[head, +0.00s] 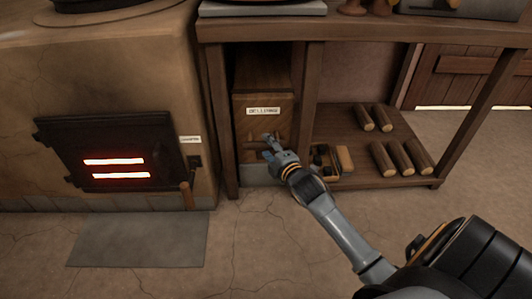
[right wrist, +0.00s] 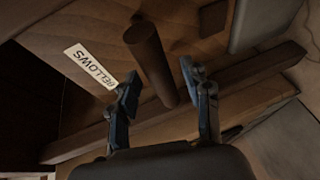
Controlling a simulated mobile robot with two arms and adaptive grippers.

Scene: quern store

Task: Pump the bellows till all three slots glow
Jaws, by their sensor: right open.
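The black stove door (head: 108,150) at the left has two slots (head: 118,168) glowing orange-red; I cannot make out a third. The wooden bellows box (head: 262,92), with a white label (head: 263,110), stands under the bench. My right gripper (head: 268,142) is at its lower front. In the right wrist view its fingers (right wrist: 160,86) are open, one on each side of a round brown bar handle (right wrist: 150,58), with gaps visible. The bellows label (right wrist: 90,66) shows to the left there. My left gripper is not in view.
Several logs (head: 384,160) lie on the bench's low shelf (head: 350,180), right of the bellows. A small tool with a brown block (head: 344,158) lies on that shelf near my right gripper. A grey floor plate (head: 138,240) lies before the stove. The floor in front is clear.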

